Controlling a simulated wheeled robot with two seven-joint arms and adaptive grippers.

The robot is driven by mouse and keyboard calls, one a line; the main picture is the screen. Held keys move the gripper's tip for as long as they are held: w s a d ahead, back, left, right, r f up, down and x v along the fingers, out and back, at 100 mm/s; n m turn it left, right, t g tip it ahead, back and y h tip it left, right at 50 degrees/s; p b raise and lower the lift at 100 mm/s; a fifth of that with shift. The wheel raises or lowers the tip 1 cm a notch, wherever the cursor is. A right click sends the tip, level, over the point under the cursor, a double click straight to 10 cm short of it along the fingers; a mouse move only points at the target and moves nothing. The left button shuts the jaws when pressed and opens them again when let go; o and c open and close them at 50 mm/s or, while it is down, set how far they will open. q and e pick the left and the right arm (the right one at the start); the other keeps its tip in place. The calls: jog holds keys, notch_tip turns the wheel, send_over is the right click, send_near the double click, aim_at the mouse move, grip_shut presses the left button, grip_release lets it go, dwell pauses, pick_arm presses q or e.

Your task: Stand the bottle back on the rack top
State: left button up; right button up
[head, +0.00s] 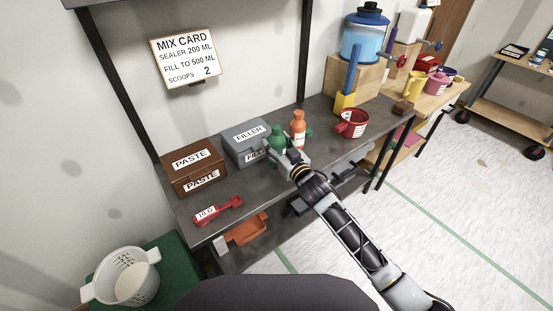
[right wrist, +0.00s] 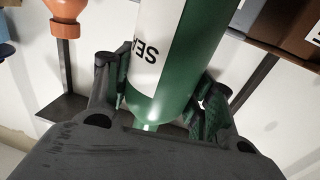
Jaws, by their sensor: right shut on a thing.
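A green bottle (head: 277,137) with a white label shows in front of the grey filler box, at the rack top (head: 258,192). My right gripper (head: 285,148) is shut on this green bottle, with the fingers on either side of it. In the right wrist view the bottle (right wrist: 178,62) fills the middle between the two fingers (right wrist: 160,98), its label partly readable as "SE". The bottle looks about upright; whether its base touches the rack top is hidden by the gripper. My left gripper is not in view.
An orange bottle (head: 298,128) stands close to the right of the green one. The filler box (head: 247,140) and brown paste box (head: 193,170) are to the left. A red mug (head: 351,124) stands right, a red scoop (head: 218,209) front left. Bare rack top lies between scoop and gripper.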

jog(key=shift+f, duration=0.8)
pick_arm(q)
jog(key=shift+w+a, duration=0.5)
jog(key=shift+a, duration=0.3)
pick_arm(e)
jog(key=shift+f, duration=0.15)
notch_tip(320, 180, down, 2)
jog(key=shift+f, duration=0.15)
jog(key=shift+f+b, duration=0.3)
jog(key=shift+f, duration=0.35)
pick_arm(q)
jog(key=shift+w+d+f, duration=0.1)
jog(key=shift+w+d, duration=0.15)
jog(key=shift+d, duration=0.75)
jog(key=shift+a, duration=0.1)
pick_arm(e)
jog(key=shift+f, duration=0.1)
jog(key=o, duration=1.3)
jog(key=shift+f, duration=0.1)
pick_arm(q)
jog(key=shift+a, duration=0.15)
